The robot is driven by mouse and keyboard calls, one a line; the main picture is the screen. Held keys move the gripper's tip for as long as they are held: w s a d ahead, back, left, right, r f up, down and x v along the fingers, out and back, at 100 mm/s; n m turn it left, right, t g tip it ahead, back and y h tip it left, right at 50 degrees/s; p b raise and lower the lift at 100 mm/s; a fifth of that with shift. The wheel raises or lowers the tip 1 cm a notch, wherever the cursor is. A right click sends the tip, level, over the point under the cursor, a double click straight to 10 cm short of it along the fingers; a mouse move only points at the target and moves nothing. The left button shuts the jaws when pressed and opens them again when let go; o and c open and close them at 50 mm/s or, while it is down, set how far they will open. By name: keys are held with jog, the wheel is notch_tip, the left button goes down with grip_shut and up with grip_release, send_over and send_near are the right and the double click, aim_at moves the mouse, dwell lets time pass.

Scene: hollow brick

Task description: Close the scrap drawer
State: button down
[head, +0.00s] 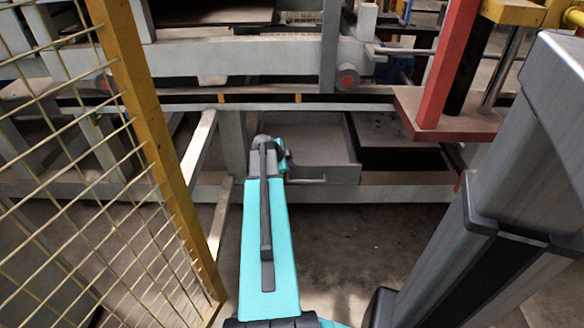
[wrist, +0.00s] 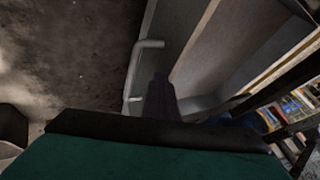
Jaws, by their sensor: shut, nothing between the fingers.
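The scrap drawer (head: 325,152) is a grey metal box low in the frame of the machine. It stands open, with its inside showing from above. A pale bar handle (head: 308,181) runs along its front. In the wrist view the handle (wrist: 136,72) shows as a bent bar beside the drawer front (wrist: 178,45). My gripper (wrist: 160,98) is shut and empty, close to the drawer front and handle. Contact cannot be told. In the head view my teal arm hides the left part of the drawer, and the fingers cannot be made out.
A yellow post with a wire mesh fence (head: 140,120) stands at the left. A red post on a red plate (head: 440,115) stands at the right, above a dark recess (head: 400,160) beside the drawer. Bare concrete floor (head: 370,235) lies in front of the machine.

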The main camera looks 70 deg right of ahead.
jog(key=a+r+p, duration=0.2)
jog(key=a+r, duration=0.6)
jog(key=a, duration=0.1)
jog(key=shift+w+a, duration=0.15)
dwell(0.8)
